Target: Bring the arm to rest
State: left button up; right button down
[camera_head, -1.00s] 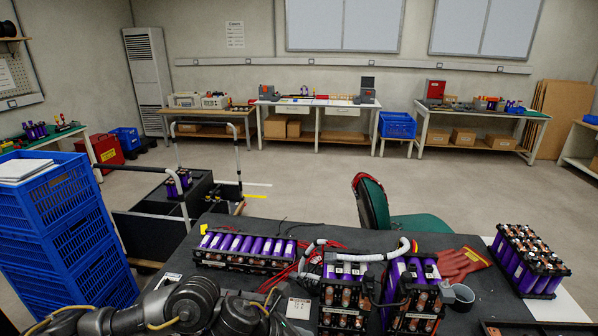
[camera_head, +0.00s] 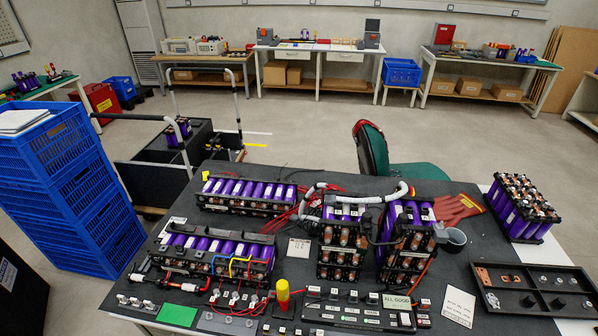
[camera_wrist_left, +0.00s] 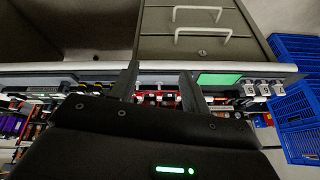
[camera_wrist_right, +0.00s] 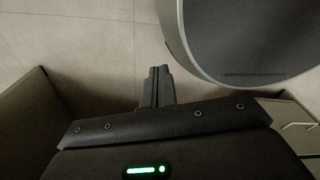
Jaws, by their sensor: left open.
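Neither gripper shows in the head view. My left gripper (camera_wrist_left: 160,75) shows in the left wrist view. Its two dark fingers are apart with nothing held between them, in front of the bench edge and a drawer cabinet (camera_wrist_left: 200,45). My right gripper (camera_wrist_right: 158,72) shows in the right wrist view. Its fingers are together and empty above the bare floor, beside a rounded grey body. In the head view, purple battery packs stand on the dark bench (camera_head: 330,190), one at the front left (camera_head: 215,250) and one at the back left (camera_head: 245,193).
Two packs (camera_head: 343,245) stand mid-bench, and another (camera_head: 522,205) stands at right. A black tray (camera_head: 535,300) holds a small copper piece. Stacked blue crates (camera_head: 70,200) stand left of the bench.

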pick_arm(q)
jog(key=s+a+f+n+g, duration=0.2)
jog(key=s+a, duration=0.1)
jog(key=s, duration=0.2)
notch_tip(320, 180, down, 34)
jog(key=s+r+b, duration=0.1)
jog(key=s+b, duration=0.1)
jog(key=b, duration=0.4)
jog(key=s+a+f+g+b, duration=0.2)
jog(key=s+f+b, duration=0.2)
jog(key=s+f, duration=1)
notch_tip(320, 180, down, 4)
jog(key=shift+s+a+r+y, duration=0.1)
jog(key=shift+s+a+y, duration=0.3)
